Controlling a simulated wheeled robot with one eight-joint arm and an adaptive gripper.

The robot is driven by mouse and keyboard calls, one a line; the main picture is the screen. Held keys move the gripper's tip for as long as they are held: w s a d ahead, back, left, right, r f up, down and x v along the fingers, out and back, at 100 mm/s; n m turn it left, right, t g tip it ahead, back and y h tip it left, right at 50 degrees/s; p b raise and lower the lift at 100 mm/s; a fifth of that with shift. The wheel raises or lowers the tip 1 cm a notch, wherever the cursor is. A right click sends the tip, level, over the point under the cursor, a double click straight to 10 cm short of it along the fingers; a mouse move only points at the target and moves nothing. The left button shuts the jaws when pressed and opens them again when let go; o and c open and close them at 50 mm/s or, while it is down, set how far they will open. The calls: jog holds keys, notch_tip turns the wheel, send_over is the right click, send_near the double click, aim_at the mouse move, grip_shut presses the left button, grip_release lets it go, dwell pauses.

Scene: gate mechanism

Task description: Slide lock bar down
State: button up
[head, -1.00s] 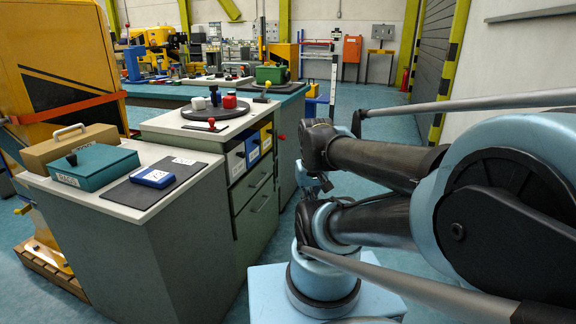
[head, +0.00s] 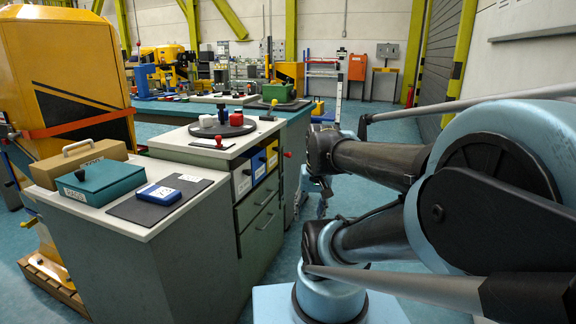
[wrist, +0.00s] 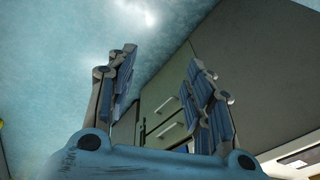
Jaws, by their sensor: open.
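I cannot pick out a lock bar or a gate mechanism for certain in either view. My gripper (wrist: 160,62) shows in the wrist view with its two jointed fingers spread wide apart and nothing between them. Beyond the fingers are the blue floor and a grey-green drawer cabinet (wrist: 169,110), apart from them. In the head view my arm fills the right side, and the gripper cannot be made out clearly behind its links.
A bench (head: 150,232) at left holds a tan case (head: 80,160), a teal box (head: 98,182) and a blue device (head: 159,193). Behind it a drawer cabinet (head: 262,222) carries a turntable (head: 222,129). A yellow machine (head: 65,70) stands far left. Blue floor lies between cabinet and arm.

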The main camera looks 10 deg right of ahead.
jog(key=w+a+r+m+y, duration=0.2)
jog(key=w+r+m, duration=0.15)
jog(key=w, duration=0.55)
jog(key=w+a+r+m+y, duration=0.25)
jog(key=w+r, duration=0.25)
jog(key=w, duration=0.4)
jog(key=w+d+r+m+t+y, duration=0.15)
jog(key=w+m, duration=0.25)
jog(key=w, duration=0.6)
jog(key=w+d+m+y, duration=0.2)
jog(key=w+m, duration=0.1)
jog(key=w, duration=0.7)
jog(key=w+d+f+m+t+y, duration=0.1)
jog(key=w+d+f+m+y, duration=0.2)
jog(key=w, duration=0.5)
jog(key=w+d+f+m+t+y, duration=0.1)
jog(key=w+d+f+m, duration=0.3)
jog(key=w+d, duration=0.3)
jog(key=m+t+y, duration=0.3)
jog(key=m, duration=0.3)
send_near(289, 155)
jog(key=x, duration=0.3)
jog(key=w+x, duration=0.1)
jog(key=x, duration=0.3)
jog(key=f+x, duration=0.1)
jog(key=x, duration=0.2)
jog(key=shift+w+d, duration=0.25)
